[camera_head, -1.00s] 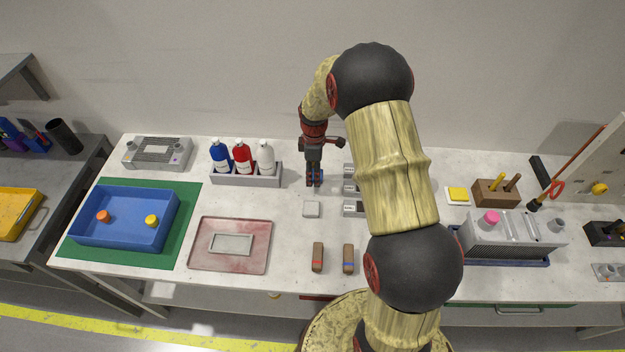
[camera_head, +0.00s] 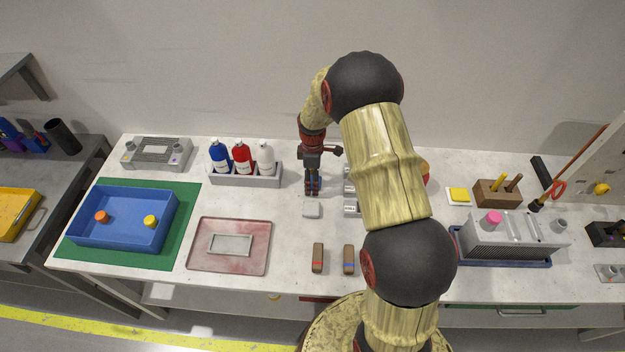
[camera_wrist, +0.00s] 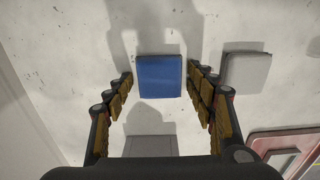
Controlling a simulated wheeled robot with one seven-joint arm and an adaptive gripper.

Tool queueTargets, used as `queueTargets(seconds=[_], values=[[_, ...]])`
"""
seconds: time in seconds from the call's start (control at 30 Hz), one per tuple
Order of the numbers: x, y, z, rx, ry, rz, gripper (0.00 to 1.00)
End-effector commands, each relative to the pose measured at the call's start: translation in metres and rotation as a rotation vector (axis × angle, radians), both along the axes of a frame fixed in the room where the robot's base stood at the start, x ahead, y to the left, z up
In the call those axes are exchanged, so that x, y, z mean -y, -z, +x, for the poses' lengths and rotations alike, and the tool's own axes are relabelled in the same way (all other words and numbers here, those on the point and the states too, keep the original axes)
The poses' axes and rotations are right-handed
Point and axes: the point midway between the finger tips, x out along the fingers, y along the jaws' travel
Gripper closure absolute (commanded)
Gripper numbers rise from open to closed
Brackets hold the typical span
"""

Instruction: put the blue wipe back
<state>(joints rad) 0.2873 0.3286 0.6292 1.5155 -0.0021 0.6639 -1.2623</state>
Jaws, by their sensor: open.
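The blue wipe (camera_wrist: 159,77) is a flat blue square on the white bench top in the wrist view. My gripper (camera_wrist: 159,92) is open, with one finger on each side of the wipe and a gap to both. In the head view my gripper (camera_head: 312,190) points down at the bench, just behind a grey square pad (camera_head: 311,210), and largely hides the wipe. The grey pad also shows in the wrist view (camera_wrist: 246,70), to the right of the right finger.
A rack (camera_head: 246,177) with blue, red and white bottles stands left of my gripper. A reddish tray (camera_head: 202,257) and a blue bin (camera_head: 121,239) lie farther left. Two brown blocks (camera_head: 317,257) are in front. Small labelled grey holders (camera_head: 351,208) sit right, partly behind my arm.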

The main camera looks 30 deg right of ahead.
Motion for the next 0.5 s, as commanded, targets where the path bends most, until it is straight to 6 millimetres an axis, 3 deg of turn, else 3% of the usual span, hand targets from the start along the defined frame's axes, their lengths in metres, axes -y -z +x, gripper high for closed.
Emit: queueTargets(seconds=[0.33,0.5], values=[[0.0,-0.002,0.0,0.0,0.0,0.0,0.41],[0.0,-0.02,0.001,0.002,0.0,0.0,0.41]])
